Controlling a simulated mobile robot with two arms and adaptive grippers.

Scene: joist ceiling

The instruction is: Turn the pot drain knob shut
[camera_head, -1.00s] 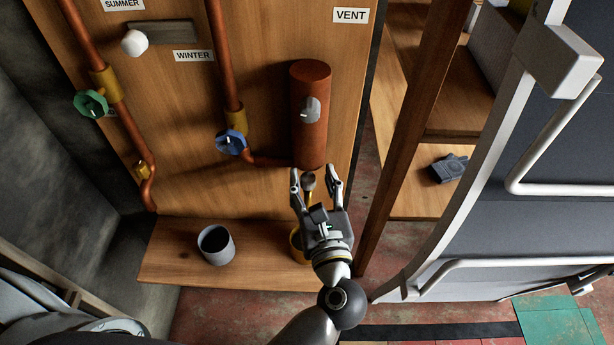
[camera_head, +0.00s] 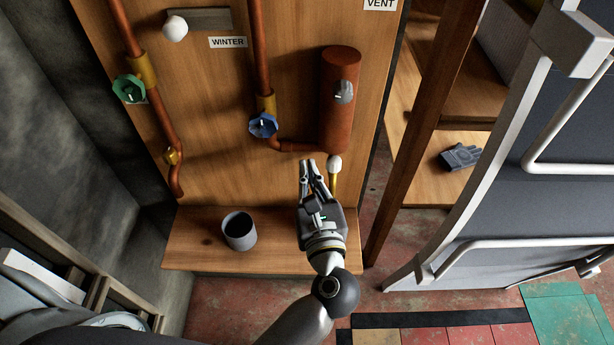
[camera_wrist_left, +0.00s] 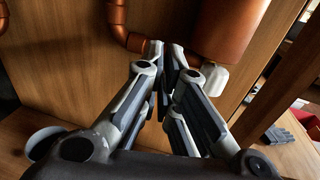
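The pot is a copper-red upright cylinder (camera_head: 340,100) on the wooden panel. A pale rounded knob (camera_head: 334,163) sits just below its bottom end, above a yellow stem; I take it as the drain knob. It also shows in the left wrist view (camera_wrist_left: 215,78), to the right of the fingertips. My left gripper (camera_head: 311,166) is just left of this knob, its fingers drawn close together with nothing seen between them. In the left wrist view the fingers (camera_wrist_left: 167,52) nearly meet. Whether a finger touches the knob I cannot tell. My right gripper is not in view.
A grey lever (camera_head: 344,92) is on the cylinder's side. A blue valve wheel (camera_head: 263,125) and a green one (camera_head: 129,88) sit on pipes to the left. A grey cup (camera_head: 239,231) stands on the wooden shelf (camera_head: 195,240). A wooden post (camera_head: 420,125) rises at right.

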